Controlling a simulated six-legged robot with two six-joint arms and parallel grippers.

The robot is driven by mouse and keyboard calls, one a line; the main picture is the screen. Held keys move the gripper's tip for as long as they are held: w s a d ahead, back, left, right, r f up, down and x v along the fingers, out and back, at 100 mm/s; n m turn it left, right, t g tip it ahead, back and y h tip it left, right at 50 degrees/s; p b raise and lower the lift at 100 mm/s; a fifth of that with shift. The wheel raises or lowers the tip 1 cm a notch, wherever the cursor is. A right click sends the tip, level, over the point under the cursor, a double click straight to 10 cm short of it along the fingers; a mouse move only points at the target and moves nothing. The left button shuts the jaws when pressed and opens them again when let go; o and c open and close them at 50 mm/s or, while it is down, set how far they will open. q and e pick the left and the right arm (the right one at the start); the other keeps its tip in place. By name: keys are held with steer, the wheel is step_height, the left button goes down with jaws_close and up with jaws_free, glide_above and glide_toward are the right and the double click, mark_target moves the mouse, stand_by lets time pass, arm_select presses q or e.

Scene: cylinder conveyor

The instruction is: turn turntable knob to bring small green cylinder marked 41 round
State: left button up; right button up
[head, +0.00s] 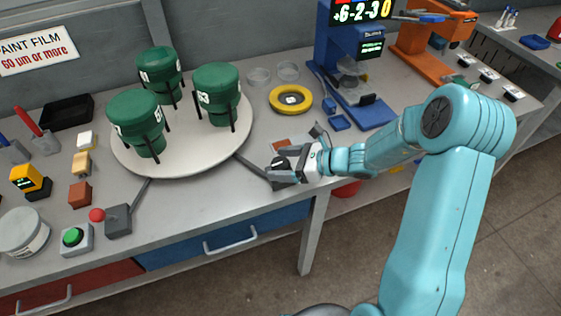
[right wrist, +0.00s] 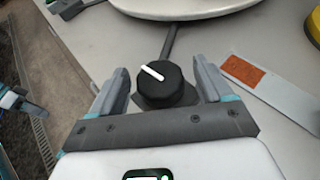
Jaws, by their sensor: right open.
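A white round turntable (head: 182,160) carries three green cylinders in black upright holders. The marks on the front left cylinder (head: 136,116), the right cylinder (head: 216,86) and the back cylinder (head: 159,68) are too small to read surely. The turntable's edge also shows at the top of the right wrist view (right wrist: 180,9). The black knob (right wrist: 165,84) with a white pointer line sits on a dark base. The line points to the upper left. My right gripper (right wrist: 163,88) is open, with one finger on each side of the knob and visible gaps.
A yellow ring (head: 275,100) and a blue stand with a display (head: 345,60) are beyond the knob. A green push button (head: 73,238) and a grey box (head: 118,221) with a red knob are at the front left. An orange-marked card (right wrist: 270,85) lies right of the knob.

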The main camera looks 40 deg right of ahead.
steer(key=shift+w+a+f, duration=0.1)
steer(key=shift+w+a, duration=0.15)
steer(key=shift+a, duration=0.05)
steer(key=c, duration=1)
steer(key=shift+f+m+t+h+b, duration=0.3)
steer(key=shift+m+b, duration=0.1)
steer(key=shift+b, duration=0.75)
steer(key=shift+o, duration=0.2)
steer(key=shift+r, duration=0.3)
steer(key=o, duration=1)
steer(key=shift+c, duration=0.2)
